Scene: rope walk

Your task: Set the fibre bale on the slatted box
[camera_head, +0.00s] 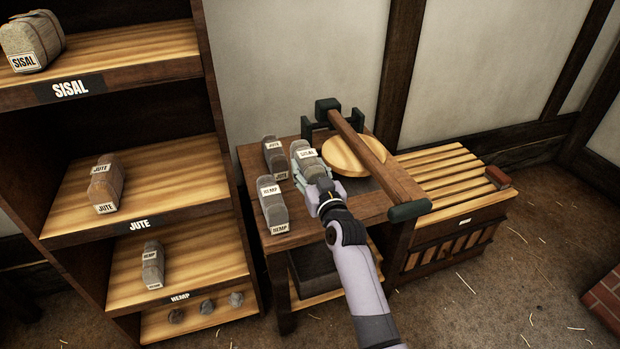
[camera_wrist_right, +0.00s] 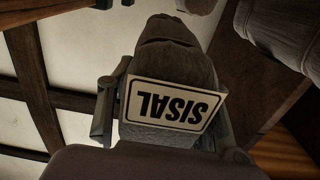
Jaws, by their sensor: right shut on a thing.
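A grey fibre bale with a SISAL label (camera_head: 306,154) is in my right gripper (camera_head: 316,172), over the small wooden table beside the shelf. In the right wrist view the bale (camera_wrist_right: 168,60) fills the space between the fingers, its SISAL label upside down. I cannot tell whether it touches the tabletop. The slatted box (camera_head: 448,172) stands to the right of the table, its slatted lid bare, with a small reddish-brown block at its right end. My left gripper is not in view.
JUTE (camera_head: 274,156) and HEMP (camera_head: 272,204) bales stand on the table (camera_head: 300,238) left of my gripper. A beam (camera_head: 378,162) and round wooden pan (camera_head: 352,154) stand between gripper and box. A shelf (camera_head: 160,179) holds more bales. Bricks (camera_head: 605,300) lie at far right.

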